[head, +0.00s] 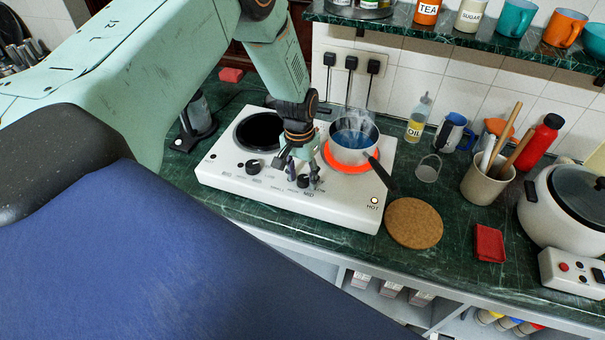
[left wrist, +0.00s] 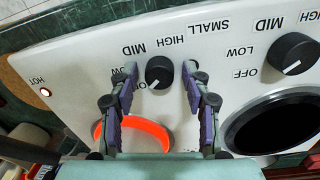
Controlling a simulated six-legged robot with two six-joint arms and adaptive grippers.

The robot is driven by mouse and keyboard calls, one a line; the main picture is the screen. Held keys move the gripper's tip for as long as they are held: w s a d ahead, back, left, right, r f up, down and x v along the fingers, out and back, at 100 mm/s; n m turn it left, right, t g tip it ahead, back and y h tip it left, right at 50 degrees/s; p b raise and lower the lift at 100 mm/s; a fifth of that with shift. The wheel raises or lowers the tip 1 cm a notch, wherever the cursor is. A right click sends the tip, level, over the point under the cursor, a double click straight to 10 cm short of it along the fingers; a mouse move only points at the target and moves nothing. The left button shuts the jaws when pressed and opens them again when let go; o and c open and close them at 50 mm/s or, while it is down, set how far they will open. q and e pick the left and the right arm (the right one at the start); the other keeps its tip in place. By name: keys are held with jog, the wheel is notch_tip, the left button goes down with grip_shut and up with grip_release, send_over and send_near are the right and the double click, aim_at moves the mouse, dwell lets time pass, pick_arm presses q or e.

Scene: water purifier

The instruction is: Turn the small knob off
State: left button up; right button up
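The small knob (left wrist: 158,72) is black, on the white cooktop's (head: 225,177) front panel; it also shows in the head view (head: 303,181). In the left wrist view its white mark points lower left, near the partly hidden OFF label. My left gripper (head: 299,178) is over the panel. In the left wrist view its two fingers (left wrist: 159,70) are spread, one on each side of the knob, with gaps visible. Whether they reach down to its level is unclear. The burner (left wrist: 135,130) glows red, and the HOT light (head: 374,200) is lit. My right gripper is not in view.
A pot (head: 352,143) with blue contents stands on the glowing burner, its dark handle pointing front right. The larger knob (head: 253,165) and dark burner (head: 260,131) are left. A cork mat (head: 414,223) lies right of the cooktop. A shelf (head: 450,32) overhangs the back.

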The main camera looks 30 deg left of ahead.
aim_at(300, 177)
pick_arm(q)
jog(key=shift+o, duration=0.2)
jog(key=shift+w+r, duration=0.1)
jog(key=shift+r, duration=0.3)
notch_tip(300, 177, up, 11)
jog(key=shift+a, duration=0.3)
jog(key=shift+r, duration=0.1)
jog(key=s+d+f, duration=0.5)
jog(key=s+f, duration=0.2)
jog(key=f, duration=0.1)
jog(key=s+d+f, duration=0.2)
jog(key=s+f, duration=0.2)
jog(key=s, duration=0.9)
jog(key=s+d+f, duration=0.2)
jog(key=s+f, duration=0.2)
jog(key=s, duration=0.9)
notch_tip(300, 177, down, 19)
jog(key=b, duration=2)
jog(key=shift+w+d+f+y, duration=0.15)
jog(key=shift+w+f+y, duration=0.05)
jog(key=shift+y, duration=0.1)
